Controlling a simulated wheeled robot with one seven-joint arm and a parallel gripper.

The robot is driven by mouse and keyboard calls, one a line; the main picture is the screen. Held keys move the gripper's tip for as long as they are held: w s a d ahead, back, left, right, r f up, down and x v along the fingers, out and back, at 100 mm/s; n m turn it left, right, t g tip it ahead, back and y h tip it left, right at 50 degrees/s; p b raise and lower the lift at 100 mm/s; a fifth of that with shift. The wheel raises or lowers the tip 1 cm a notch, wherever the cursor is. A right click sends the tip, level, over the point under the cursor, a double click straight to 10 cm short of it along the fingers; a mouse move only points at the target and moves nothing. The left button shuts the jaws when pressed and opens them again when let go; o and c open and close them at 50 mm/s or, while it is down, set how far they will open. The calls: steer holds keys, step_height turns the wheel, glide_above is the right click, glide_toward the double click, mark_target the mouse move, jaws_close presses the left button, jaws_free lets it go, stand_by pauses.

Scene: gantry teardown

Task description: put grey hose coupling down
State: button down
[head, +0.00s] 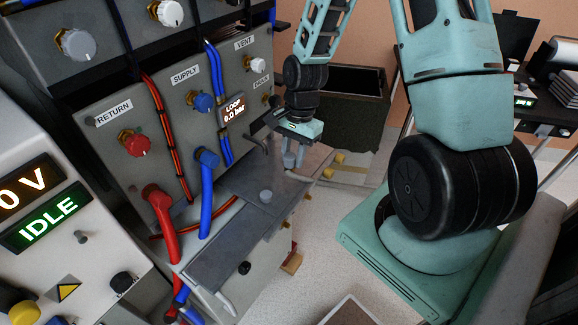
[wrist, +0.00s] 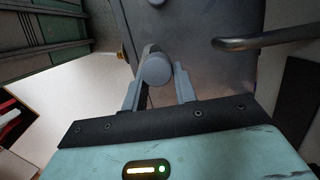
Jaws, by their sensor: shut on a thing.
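My gripper (head: 292,158) points down at the far end of the grey metal ledge (head: 240,225) in front of the panel. In the wrist view its fingers (wrist: 158,84) are shut on the grey hose coupling (wrist: 156,68), a short cylinder with a round end facing the camera. The coupling is mostly hidden by the fingers in the head view. The ledge surface (wrist: 195,60) lies just beyond it in the wrist view; I cannot tell whether they touch.
A bent metal handle (wrist: 250,43) is close to my gripper's right in the wrist view. Red hose (head: 160,210) and blue hose (head: 208,200) ends stick out from the panel (head: 150,120). A dark open bin (head: 335,125) stands behind. Open floor lies right of the ledge.

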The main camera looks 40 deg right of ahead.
mark_target(291, 179)
steer(key=shift+d+x, duration=0.25)
steer(key=shift+x, duration=0.9)
steer(key=shift+d+x, duration=0.25)
steer(key=shift+x, duration=0.9)
steer(key=shift+f, duration=0.2)
steer(key=c, duration=1.1)
jaws_free()
steer(key=shift+w, duration=0.1)
steer(key=shift+r, duration=0.1)
steer(key=s+v, duration=0.1)
steer(key=v, duration=1)
steer(key=a+r+n, duration=0.5)
steer(key=a+n, duration=0.1)
steer(key=a, duration=0.4)
steer(key=s+a+r+n+h, duration=0.1)
steer(key=s+a+r+n, duration=0.2)
steer(key=s+a+n, duration=0.5)
steer(key=s+a+r+n, duration=0.3)
steer(key=s+a+n, duration=0.5)
steer(key=n, duration=0.1)
steer(key=shift+s+r+t+h, duration=0.2)
steer(key=shift+t+h, duration=0.1)
steer(key=shift+h, duration=0.1)
